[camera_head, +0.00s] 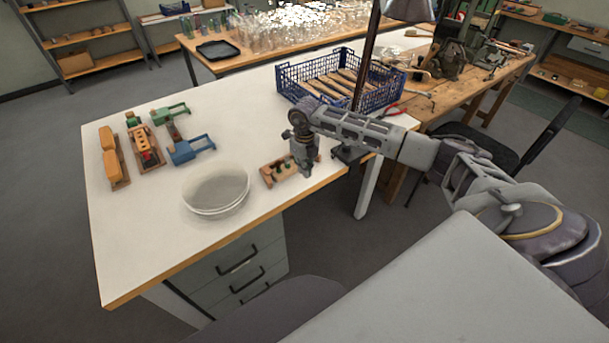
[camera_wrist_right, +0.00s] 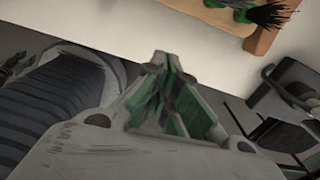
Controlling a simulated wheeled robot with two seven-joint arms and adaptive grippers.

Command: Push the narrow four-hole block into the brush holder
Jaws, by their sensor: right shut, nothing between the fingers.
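My right gripper (camera_head: 304,168) points down over the front right of the white table, just right of a small wooden holder (camera_head: 268,179) with green and dark bits in it. In the right wrist view the green-padded fingers of the gripper (camera_wrist_right: 163,62) meet at the tips, shut and empty. Part of the wooden holder (camera_wrist_right: 262,42) shows at the top right there, with green pieces and a black bristle tuft (camera_wrist_right: 272,14), apart from the fingers. An orange block with dark holes (camera_head: 141,138) sits on a wooden base at the left; I cannot tell whether it is the narrow four-hole block. My left gripper is out of view.
A clear bowl (camera_head: 216,192) stands left of the holder. A blue crate (camera_head: 330,85) and a dark lamp post (camera_head: 366,60) are behind the gripper. The table's middle is clear.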

